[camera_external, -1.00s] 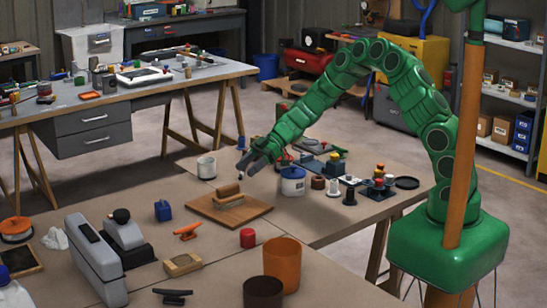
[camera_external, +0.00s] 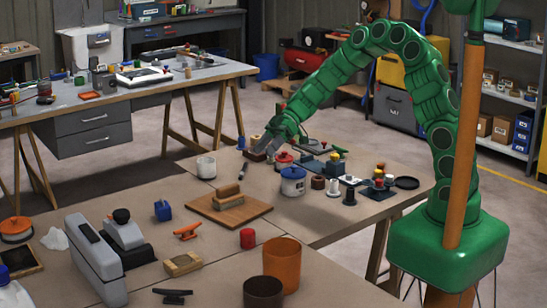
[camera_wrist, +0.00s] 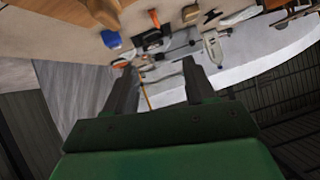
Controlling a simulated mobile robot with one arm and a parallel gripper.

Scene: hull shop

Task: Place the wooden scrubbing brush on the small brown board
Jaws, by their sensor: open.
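The wooden scrubbing brush (camera_external: 228,190) is a tan wooden piece at the middle of the near bench. It rests on the flat brown board (camera_external: 250,210), inside its edges. My gripper (camera_external: 247,155) is behind the board, low over the bench and clear of the brush. In the wrist view my gripper (camera_wrist: 160,85) has its two dark fingers spread, with nothing between them. Brown wood at the top left of the wrist view appears to be the board (camera_wrist: 50,12) and brush (camera_wrist: 103,10), partly cut off.
A white pot (camera_external: 206,167) stands left of my gripper. A blue-lidded white tub (camera_external: 293,182) is right of the board. A blue block (camera_external: 162,210), an orange cleat (camera_external: 187,231) and a red cylinder (camera_external: 248,238) lie nearer.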

